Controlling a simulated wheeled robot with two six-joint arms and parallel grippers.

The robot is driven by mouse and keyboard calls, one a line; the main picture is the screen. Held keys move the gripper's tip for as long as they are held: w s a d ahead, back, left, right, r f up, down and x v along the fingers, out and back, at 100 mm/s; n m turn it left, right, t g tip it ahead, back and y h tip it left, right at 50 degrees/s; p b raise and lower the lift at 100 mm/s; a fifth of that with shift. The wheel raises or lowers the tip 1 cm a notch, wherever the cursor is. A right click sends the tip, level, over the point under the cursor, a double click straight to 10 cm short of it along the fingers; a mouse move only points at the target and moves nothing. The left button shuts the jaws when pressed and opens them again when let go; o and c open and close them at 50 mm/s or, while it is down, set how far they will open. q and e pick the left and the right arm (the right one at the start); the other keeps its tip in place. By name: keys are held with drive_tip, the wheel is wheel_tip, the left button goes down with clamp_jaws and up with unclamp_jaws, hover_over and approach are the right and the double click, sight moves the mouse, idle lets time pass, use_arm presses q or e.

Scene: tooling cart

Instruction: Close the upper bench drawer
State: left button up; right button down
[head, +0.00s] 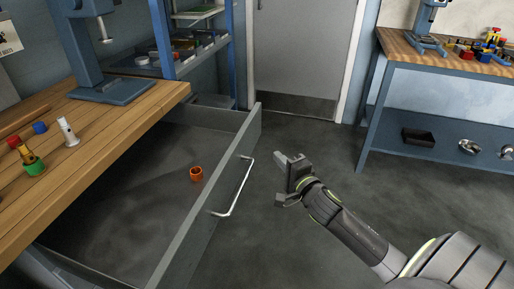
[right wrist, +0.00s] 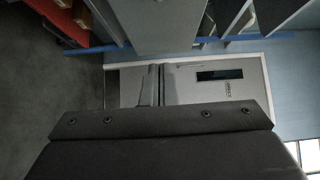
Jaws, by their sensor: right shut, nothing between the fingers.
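The upper bench drawer (head: 207,205) is pulled far out from under the wooden bench in the head view. Its grey front panel carries a silver bar handle (head: 236,190) on the outer face. An orange ring-shaped part (head: 196,174) lies on the drawer floor. My right gripper (head: 287,178) is shut and empty, to the right of the handle and apart from it, out in front of the drawer front. The right wrist view shows mostly the dark gripper body (right wrist: 160,145) close up; its fingertips are hard to make out there. My left gripper is not seen.
The wooden bench top (head: 110,130) holds a blue press (head: 95,60) and several small coloured parts. A second bench (head: 440,60) stands at the right with a black tray (head: 418,137) on its lower shelf. A grey door (head: 302,50) is behind. Floor between is clear.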

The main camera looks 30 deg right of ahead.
sight(251, 140)
drive_tip(key=w, duration=0.2)
drive_tip(key=w+a, duration=0.1)
drive_tip(key=w, duration=0.4)
drive_tip(key=shift+w+a, duration=0.3)
drive_tip(key=shift+w, duration=0.05)
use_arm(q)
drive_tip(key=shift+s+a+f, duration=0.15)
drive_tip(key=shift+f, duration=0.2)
use_arm(e)
drive_tip(key=shift+w+a, duration=0.3)
